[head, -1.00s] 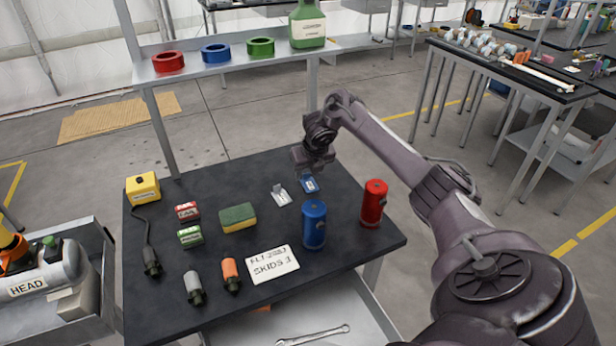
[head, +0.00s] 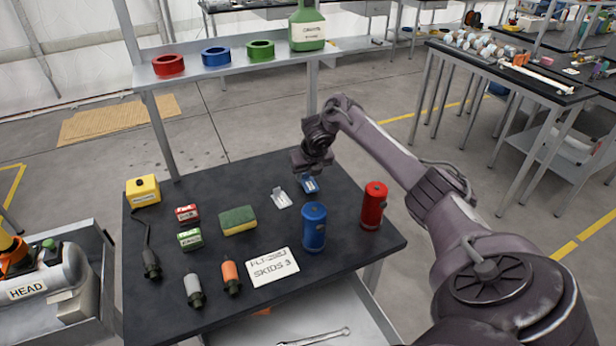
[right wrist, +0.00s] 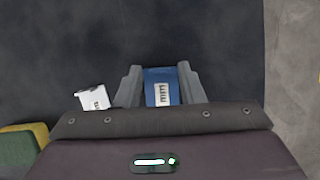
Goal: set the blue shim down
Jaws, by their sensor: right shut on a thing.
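The blue shim (head: 309,185) is at the far right part of the dark table (head: 235,185), just below my right gripper (head: 309,173). In the right wrist view the blue shim (right wrist: 162,88) sits between the two grey fingers of my right gripper (right wrist: 161,80), which is shut on it. It looks low over the table or on it; I cannot tell whether it touches. A white shim (head: 281,197) lies on the table to its left, and the white shim also shows in the right wrist view (right wrist: 93,98). My left gripper is not in view.
A blue can (head: 314,228) and a red can (head: 374,205) stand nearer the front. A sponge (head: 238,220), a label card (head: 273,267), small boxes and a yellow box (head: 143,190) lie to the left. A shelf (head: 220,66) with tape rolls stands behind.

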